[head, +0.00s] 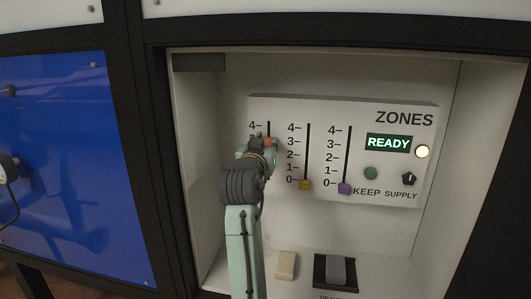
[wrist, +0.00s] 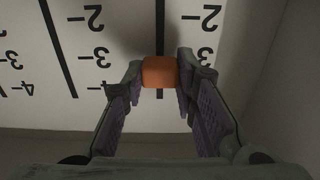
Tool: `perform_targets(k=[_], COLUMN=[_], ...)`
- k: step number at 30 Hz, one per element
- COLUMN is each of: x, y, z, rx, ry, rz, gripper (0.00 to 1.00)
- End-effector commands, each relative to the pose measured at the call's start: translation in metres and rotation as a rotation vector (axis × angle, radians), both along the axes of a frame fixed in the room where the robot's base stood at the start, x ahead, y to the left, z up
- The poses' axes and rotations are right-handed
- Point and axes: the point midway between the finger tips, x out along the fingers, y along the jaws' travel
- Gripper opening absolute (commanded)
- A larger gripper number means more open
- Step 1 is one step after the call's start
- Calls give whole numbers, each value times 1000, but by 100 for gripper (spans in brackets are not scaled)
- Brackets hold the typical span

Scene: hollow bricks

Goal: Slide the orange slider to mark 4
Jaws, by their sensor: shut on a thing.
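The orange slider (head: 268,142) is on the leftmost of the slots on the white ZONES panel (head: 405,190). My gripper (wrist: 161,75) is shut on the orange slider (wrist: 160,72), one finger on each side. In the upside-down wrist view the knob shows between the 3 and 4 marks; in the head view it is close to the 3 level, below the 4. Its exact alignment cannot be told. My gripper and arm hide the lower part of this scale in the head view.
A yellow slider (head: 304,185) and a purple slider (head: 344,188) sit at 0 in the other slots. A green READY display (head: 389,143), a lit lamp (head: 422,152), a green button (head: 371,173) and a black knob (head: 409,178) are at right. Recess walls surround the panel.

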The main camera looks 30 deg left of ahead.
Motion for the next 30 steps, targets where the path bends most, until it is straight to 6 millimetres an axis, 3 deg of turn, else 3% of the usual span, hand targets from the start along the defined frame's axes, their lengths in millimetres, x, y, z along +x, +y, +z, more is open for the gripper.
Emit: perform_targets(k=[1,6,20,21,30], x=[0,0,0,0,0], y=[0,0,-1,-1,0], z=[18,36,45,45,43], rx=[1,1,4,4,2], ry=[-3,-3,-8,-8,-3], rz=[-1,0,0,0,0], gripper=[0,0,0,27,47])
